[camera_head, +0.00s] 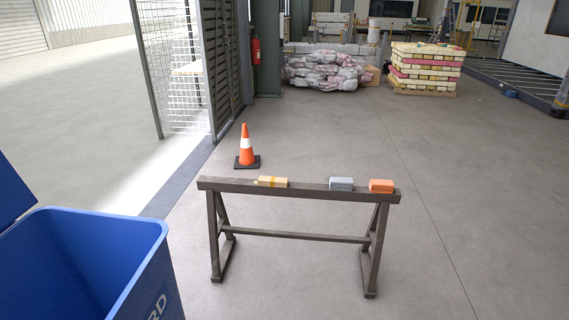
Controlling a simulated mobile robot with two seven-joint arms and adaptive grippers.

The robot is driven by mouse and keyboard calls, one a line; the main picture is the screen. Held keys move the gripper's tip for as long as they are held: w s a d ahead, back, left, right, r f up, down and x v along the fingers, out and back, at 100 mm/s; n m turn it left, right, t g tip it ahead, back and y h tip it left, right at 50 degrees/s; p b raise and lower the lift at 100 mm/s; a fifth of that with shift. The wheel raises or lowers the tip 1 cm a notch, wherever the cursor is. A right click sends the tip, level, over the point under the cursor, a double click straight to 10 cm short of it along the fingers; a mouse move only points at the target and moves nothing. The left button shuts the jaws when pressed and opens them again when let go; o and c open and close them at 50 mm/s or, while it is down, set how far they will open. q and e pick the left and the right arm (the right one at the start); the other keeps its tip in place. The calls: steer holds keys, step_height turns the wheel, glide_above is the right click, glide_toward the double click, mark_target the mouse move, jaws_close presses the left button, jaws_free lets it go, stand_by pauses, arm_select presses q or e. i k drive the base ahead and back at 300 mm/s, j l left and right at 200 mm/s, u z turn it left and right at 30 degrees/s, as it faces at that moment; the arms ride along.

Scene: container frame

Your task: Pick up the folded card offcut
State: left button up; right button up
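Three small items lie along the top beam of a brown trestle (298,190). The left one is a tan, flat block-like piece with an orange band (273,181); it looks most like the folded card offcut, but it is too small to be sure. A grey piece (341,184) lies right of the middle. An orange block (381,186) lies near the right end. Neither of my grippers is in view.
A blue open bin (95,255) with lettering stands at the left front. An orange and white cone (246,148) stands behind the trestle. Wrapped sacks (325,73) and a stacked pallet (425,69) are at the back. The floor right of the trestle is clear.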

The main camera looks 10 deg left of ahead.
mark_target(273, 181)
steer(key=i, duration=1.45)
